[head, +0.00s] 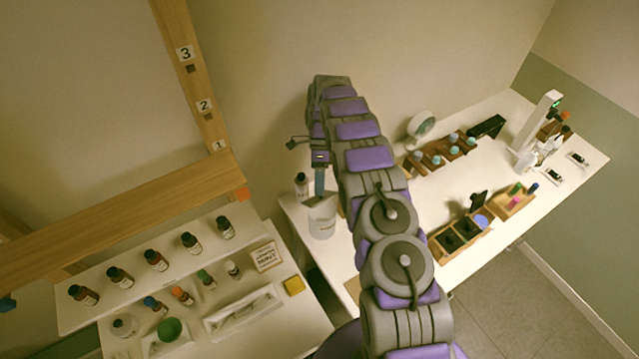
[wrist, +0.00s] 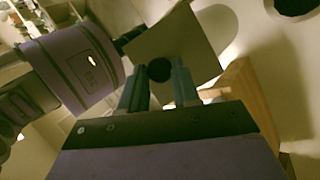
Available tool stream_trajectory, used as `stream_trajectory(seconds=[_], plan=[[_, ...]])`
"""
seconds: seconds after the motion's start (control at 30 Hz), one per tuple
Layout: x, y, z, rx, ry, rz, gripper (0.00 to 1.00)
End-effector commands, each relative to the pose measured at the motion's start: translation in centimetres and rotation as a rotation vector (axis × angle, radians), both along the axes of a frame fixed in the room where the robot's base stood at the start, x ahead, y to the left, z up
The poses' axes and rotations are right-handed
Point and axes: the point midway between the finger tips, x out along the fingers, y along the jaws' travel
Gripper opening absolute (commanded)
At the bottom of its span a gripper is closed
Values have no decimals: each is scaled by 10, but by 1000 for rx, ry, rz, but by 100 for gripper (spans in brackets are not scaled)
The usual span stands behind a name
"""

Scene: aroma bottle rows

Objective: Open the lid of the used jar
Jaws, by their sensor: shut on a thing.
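A white jar (head: 322,217) with small print on its front stands at the left end of the right-hand table. My gripper (head: 319,185) points down right at the top of this jar. In the wrist view, the fingertips of my gripper (wrist: 160,82) are shut on a small dark round knob (wrist: 159,69). A square tan plate (wrist: 178,42) lies just beyond the knob; I cannot tell whether the knob is fixed to it. Whether the jar's lid is on or lifted is not clear, as my gripper and arm cover part of the top.
A dark-capped bottle (head: 302,186) stands close to the left of the jar. Wooden racks (head: 461,234) and a round white device (head: 421,125) stand farther right.

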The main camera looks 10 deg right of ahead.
Motion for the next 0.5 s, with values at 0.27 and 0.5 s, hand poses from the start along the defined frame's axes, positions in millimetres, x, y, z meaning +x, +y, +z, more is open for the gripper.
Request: stream_trajectory(seconds=[0.27,0.5], plan=[[1,0,-1,0,-3,1,33],[-1,0,0,0,-3,1,56]])
